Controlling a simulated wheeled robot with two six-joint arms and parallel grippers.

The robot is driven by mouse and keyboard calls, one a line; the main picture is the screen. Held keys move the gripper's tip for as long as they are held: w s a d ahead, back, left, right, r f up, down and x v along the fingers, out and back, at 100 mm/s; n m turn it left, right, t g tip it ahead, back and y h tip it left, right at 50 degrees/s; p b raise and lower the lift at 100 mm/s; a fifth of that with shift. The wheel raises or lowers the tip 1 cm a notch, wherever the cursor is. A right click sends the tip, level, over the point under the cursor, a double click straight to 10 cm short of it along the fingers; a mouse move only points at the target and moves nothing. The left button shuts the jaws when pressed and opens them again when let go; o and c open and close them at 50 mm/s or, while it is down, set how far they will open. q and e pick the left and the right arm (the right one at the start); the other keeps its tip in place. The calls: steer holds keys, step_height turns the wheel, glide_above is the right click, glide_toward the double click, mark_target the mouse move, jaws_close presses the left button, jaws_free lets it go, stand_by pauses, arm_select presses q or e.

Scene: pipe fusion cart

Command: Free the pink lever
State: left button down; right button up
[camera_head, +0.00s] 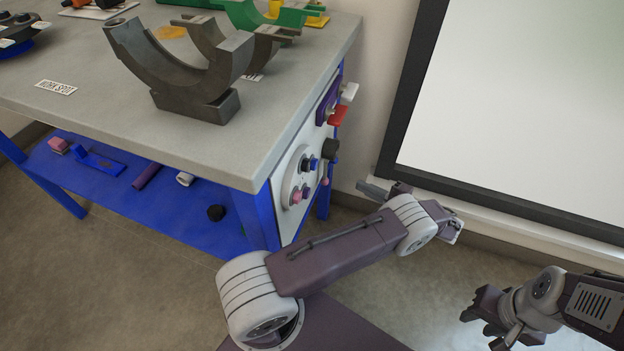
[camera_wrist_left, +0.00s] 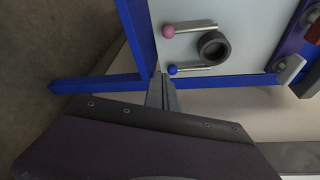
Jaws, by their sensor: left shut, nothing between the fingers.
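The pink lever (camera_wrist_left: 190,29), a thin rod with a pink ball at its left end, shows on the white side panel in the left wrist view. A similar lever with a blue ball (camera_wrist_left: 172,70) lies below it, and a dark ring (camera_wrist_left: 213,47) sits between their rods. In the head view, small pink knobs (camera_head: 297,197) show on the panel; I cannot tell which belongs to the lever. My left gripper (camera_head: 364,188) is shut and empty, apart from the panel; its fingers (camera_wrist_left: 162,88) appear below the blue ball. My right gripper (camera_head: 482,328) looks open and empty at lower right.
The grey worktop (camera_head: 100,125) holds a dark curved clamp (camera_head: 190,105) near its edge. Red (camera_head: 339,116) and white (camera_head: 348,92) handles stick out from the panel's far part. A blue leg (camera_wrist_left: 138,35) and rail border the panel. A framed white board (camera_head: 520,100) stands behind.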

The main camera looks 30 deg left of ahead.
mark_target(325, 172)
arm_select(q)
steer(key=shift+d, duration=0.1)
steer(key=a+f+b, duration=0.2)
steer(key=a+b, duration=0.1)
steer(key=a, duration=0.7)
steer(key=s+r, duration=0.1)
steer(key=s+d+r, duration=0.1)
steer(key=s, duration=0.1)
steer(key=shift+r+b, duration=0.15)
steer(key=shift+b, duration=0.2)
